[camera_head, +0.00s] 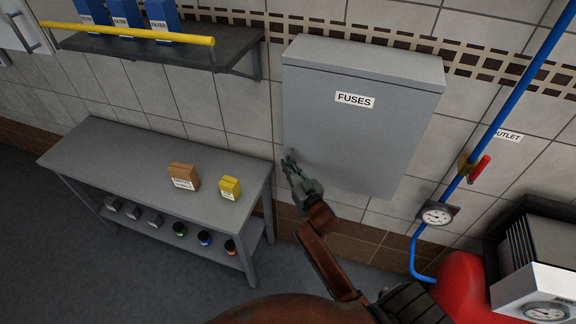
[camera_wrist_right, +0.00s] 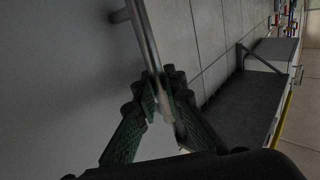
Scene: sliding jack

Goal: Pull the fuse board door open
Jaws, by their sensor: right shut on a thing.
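The grey fuse board (camera_head: 345,135) hangs on the tiled wall in the head view, with a white label reading FUSES (camera_head: 355,100) on its door. The door looks shut. My right gripper (camera_head: 290,160) is at the lower left of the door, shut on the handle, which it largely hides in the head view. In the right wrist view the handle is a metal bar (camera_wrist_right: 147,40) standing off the grey door (camera_wrist_right: 60,70), and the green fingers of the right gripper (camera_wrist_right: 160,95) close around it. My left gripper is in neither view.
A grey bench (camera_head: 120,160) with a brown box (camera_head: 183,177) and a yellow box (camera_head: 230,188) stands left of the board. A shelf (camera_head: 190,45) with a yellow rail is above it. A blue pipe (camera_head: 500,110) with a gauge (camera_head: 437,214) runs at the right.

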